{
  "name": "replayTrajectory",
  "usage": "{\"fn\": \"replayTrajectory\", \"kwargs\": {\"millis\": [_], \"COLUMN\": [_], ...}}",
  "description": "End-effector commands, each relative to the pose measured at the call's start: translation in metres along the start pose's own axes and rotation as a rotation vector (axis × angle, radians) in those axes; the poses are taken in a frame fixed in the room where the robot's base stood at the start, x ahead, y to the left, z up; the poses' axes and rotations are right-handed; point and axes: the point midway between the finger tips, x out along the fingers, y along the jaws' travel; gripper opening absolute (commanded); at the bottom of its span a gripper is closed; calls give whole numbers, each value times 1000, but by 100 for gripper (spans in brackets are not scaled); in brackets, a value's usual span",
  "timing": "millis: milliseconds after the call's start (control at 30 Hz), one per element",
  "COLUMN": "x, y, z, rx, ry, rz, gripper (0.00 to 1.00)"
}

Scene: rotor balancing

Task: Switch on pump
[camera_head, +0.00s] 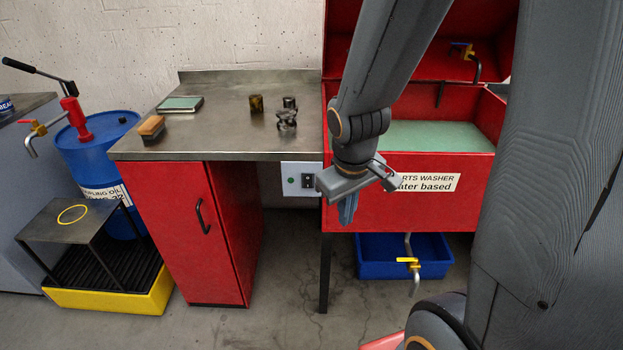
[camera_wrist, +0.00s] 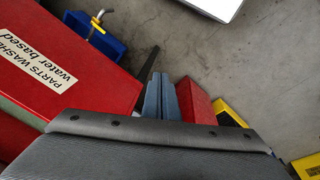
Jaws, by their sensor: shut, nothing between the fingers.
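A light grey switch box (camera_head: 302,180) is fixed under the bench top, between the red cabinet and the parts washer. It has a small green spot on its left and a black rocker switch (camera_head: 308,181) on its right. The switch's position is too small to tell. The red parts washer (camera_head: 440,215) stands on the right with its lid up; it also shows in the wrist view (camera_wrist: 85,60). My gripper (camera_head: 347,212) is shut and empty, pointing down, to the right of the switch box in the head view. Its blue fingers show together in the wrist view (camera_wrist: 160,95).
The steel bench (camera_head: 225,110) holds a brush, a green-topped block and small metal parts. Below is a red cabinet (camera_head: 190,230). A blue tub (camera_head: 435,262) with a yellow-handled drain valve above it sits under the washer. A blue drum (camera_head: 85,160) stands left. Floor in front is clear.

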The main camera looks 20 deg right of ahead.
Motion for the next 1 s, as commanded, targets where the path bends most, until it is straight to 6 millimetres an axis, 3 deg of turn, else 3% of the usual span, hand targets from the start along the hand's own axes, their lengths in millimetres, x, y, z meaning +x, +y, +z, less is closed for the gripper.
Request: {"fn": "replayTrajectory", "kwargs": {"millis": [100,167,400,600,1000], "x": [-6,-4,-4,-5,-3], "y": [26,33,28,19,18], "z": [-33,-49,-93,-104,-106], "rx": [-235,-357,-728,-841,-847], "ry": [118,183,415,502,508], "rz": [45,59,62,53,53], "gripper": [0,0,0,0,0]}}
